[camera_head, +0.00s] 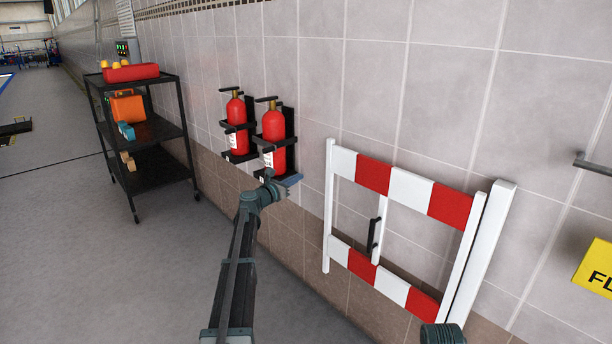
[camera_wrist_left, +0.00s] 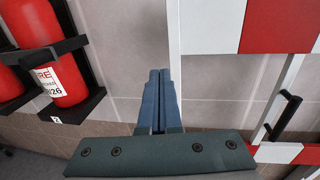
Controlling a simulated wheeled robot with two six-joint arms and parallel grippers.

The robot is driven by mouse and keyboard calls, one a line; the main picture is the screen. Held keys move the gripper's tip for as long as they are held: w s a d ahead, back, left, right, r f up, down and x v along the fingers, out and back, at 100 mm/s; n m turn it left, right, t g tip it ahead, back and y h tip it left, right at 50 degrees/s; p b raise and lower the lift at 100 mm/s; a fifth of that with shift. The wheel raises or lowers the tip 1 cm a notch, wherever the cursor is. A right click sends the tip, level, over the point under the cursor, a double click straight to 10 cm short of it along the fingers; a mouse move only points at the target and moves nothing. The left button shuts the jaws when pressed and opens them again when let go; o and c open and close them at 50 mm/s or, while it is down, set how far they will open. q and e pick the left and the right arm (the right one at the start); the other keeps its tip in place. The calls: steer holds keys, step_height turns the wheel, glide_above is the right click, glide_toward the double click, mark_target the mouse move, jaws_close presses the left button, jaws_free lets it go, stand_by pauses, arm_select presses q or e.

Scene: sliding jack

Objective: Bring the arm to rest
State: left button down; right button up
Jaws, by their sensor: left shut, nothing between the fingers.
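My left gripper (camera_head: 291,180) is at the end of my left arm, which reaches forward from the bottom of the head view. Its blue fingers are shut and empty. In the left wrist view the two fingers (camera_wrist_left: 158,88) lie side by side, pointing at the tiled wall, with nothing between them. In the head view the gripper appears just below and right of the nearer fire extinguisher (camera_head: 274,138) and left of the red-and-white barrier gate (camera_head: 408,184). My right gripper is not in view.
The gate has a black handle (camera_head: 376,232). A second fire extinguisher (camera_head: 236,125) hangs beside the first. A black shelf cart (camera_head: 152,130) stands at left. A metal bar (camera_head: 592,163) and a yellow sign (camera_head: 597,267) are at right.

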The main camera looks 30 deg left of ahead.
arm_select(q)
steer(key=shift+s+a, duration=0.2)
steer(key=shift+s, duration=0.3)
steer(key=s+d+m+g+h+p, duration=0.25)
steer(key=d+m, duration=0.25)
steer(key=d, duration=0.7)
steer(key=s+d+m+g+h+p, duration=0.2)
steer(key=s+d+m+g+p, duration=0.3)
steer(key=d, duration=0.6)
steer(key=s+d+f+m+g+p, duration=0.1)
steer(key=s+d+m+g+p, duration=0.1)
steer(key=s+d+m, duration=0.45)
steer(key=s+d+f+m+g+p, duration=0.1)
steer(key=s+d+m+g+p, duration=0.15)
steer(key=d, duration=0.65)
steer(key=s+d+m+g+y+p, duration=0.25)
steer(key=s+d+m, duration=0.2)
steer(key=s, duration=0.35)
steer(key=s+d+m+g+y+p, duration=0.1)
steer(key=s+d+m+p, duration=0.25)
steer(key=s+m, duration=0.3)
steer(key=s+a+r+m+g+y+p, duration=0.1)
steer(key=s+r+m+y+p, duration=0.1)
steer(key=s, duration=0.5)
steer(key=s+a+r+m+g+y+p, duration=0.1)
steer(key=s+a+r+m+y+p, duration=0.1)
steer(key=s+m+y+p, duration=0.2)
steer(key=s+m, duration=0.1)
steer(key=s, duration=0.2)
